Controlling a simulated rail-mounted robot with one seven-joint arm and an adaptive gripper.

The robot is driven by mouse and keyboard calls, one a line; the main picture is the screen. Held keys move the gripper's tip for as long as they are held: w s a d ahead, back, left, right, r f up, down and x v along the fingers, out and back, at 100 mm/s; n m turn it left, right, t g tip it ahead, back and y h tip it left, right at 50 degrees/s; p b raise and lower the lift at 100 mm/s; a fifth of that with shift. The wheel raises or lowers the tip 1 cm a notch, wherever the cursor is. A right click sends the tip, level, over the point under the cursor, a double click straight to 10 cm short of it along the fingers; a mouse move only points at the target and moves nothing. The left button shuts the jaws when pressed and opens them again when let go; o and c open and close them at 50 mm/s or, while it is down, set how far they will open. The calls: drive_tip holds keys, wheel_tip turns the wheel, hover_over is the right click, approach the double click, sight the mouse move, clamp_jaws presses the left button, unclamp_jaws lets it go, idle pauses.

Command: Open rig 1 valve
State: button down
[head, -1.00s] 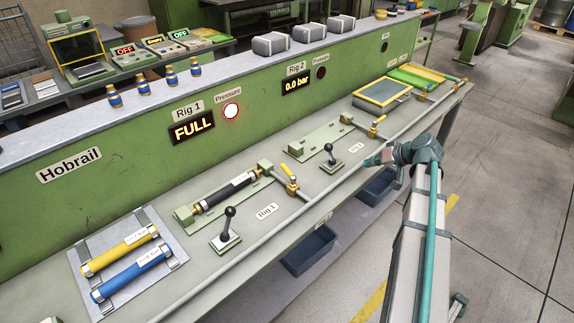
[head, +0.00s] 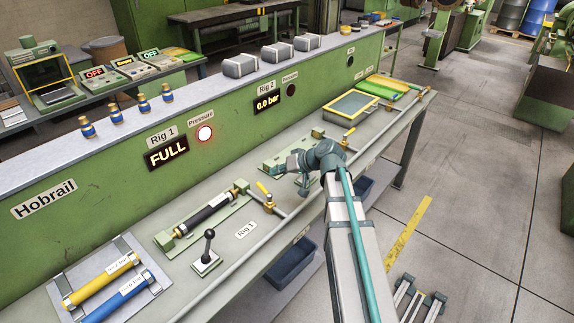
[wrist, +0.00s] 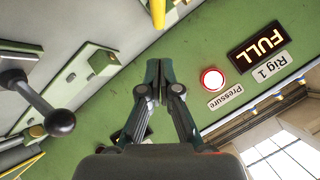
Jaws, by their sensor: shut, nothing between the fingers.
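The Rig 1 valve (head: 268,201) is a brass body with a yellow handle (head: 263,187), on the pipe at the right end of the Rig 1 fixture. My gripper (head: 294,161) is in front of the Rig 2 fixture, right of this valve and apart from it. The wrist view is upside down; there my gripper's fingertips (wrist: 158,64) are together and empty. A yellow handle (wrist: 158,12), probably the Rig 1 valve's, is cut off at the top edge. The Rig 1 display (head: 166,152) reads FULL, and the round pressure lamp (head: 204,133) beside it is lit.
A black ball-topped lever (head: 208,247) stands left of the Rig 1 label. A black hose (head: 208,212) lies in the Rig 1 fixture. A pipe (head: 225,282) runs along the bench front. My arm covers part of Rig 2. A second lever (wrist: 50,115) is near in the wrist view.

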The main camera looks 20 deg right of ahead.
sight(263, 189)
drive_tip(key=shift+a+f+p, duration=0.4)
drive_tip(key=shift+a+f, duration=0.35)
drive_tip(key=shift+f, duration=0.3)
drive_tip(key=shift+a+f+p, duration=0.4)
drive_tip(key=shift+a+f, duration=0.3)
drive_tip(key=shift+f, duration=0.3)
